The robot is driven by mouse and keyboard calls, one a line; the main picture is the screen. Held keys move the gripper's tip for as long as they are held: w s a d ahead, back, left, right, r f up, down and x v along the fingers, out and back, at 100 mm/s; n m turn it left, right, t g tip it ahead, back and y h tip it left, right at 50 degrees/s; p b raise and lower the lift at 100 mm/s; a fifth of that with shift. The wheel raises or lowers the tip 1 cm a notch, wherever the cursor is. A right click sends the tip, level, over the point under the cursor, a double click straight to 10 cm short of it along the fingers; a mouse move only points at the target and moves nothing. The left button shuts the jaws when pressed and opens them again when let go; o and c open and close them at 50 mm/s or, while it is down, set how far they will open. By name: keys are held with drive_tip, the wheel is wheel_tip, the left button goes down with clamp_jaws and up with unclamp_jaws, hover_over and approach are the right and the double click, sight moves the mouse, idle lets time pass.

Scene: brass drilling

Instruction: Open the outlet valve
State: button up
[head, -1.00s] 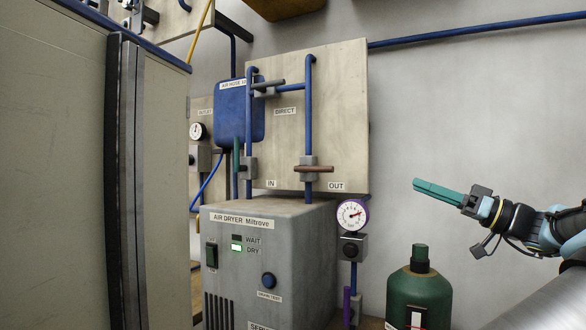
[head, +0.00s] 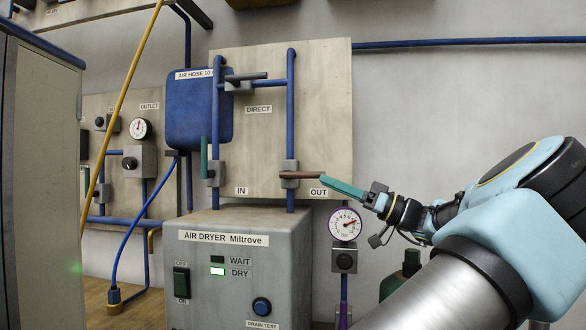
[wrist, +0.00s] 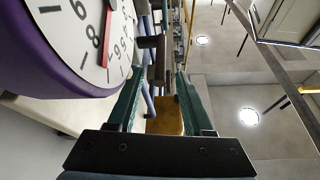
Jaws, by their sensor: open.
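The valve by the OUT label (head: 318,193) has a grey body (head: 289,181) on a vertical blue pipe and a brown lever handle (head: 303,175). The handle lies horizontal, across the pipe, pointing right. My gripper (head: 325,180) has green fingers and reaches in from the right, its tips at the handle's free end. In the wrist view my gripper (wrist: 160,78) is open, with a gap between the fingers. The brown handle (wrist: 159,62) shows ahead, about in line with this gap. I cannot tell whether the fingers touch it.
A purple-rimmed gauge (head: 345,224) sits just below my gripper and looms close in the wrist view (wrist: 60,45). The air dryer (head: 215,262) stands below the panel. The IN valve's green handle (head: 204,158) is vertical. A green bottle (head: 411,264) is partly behind my arm.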

sight(302, 175)
drive_tip(key=p+x, duration=0.2)
drive_tip(key=x, duration=0.6)
drive_tip(key=shift+w+a+r+p, duration=0.1)
drive_tip(key=shift+a+p, duration=0.15)
drive_tip(key=shift+p, duration=0.05)
drive_tip(key=shift+c, duration=0.4)
clamp_jaws()
idle(0.6)
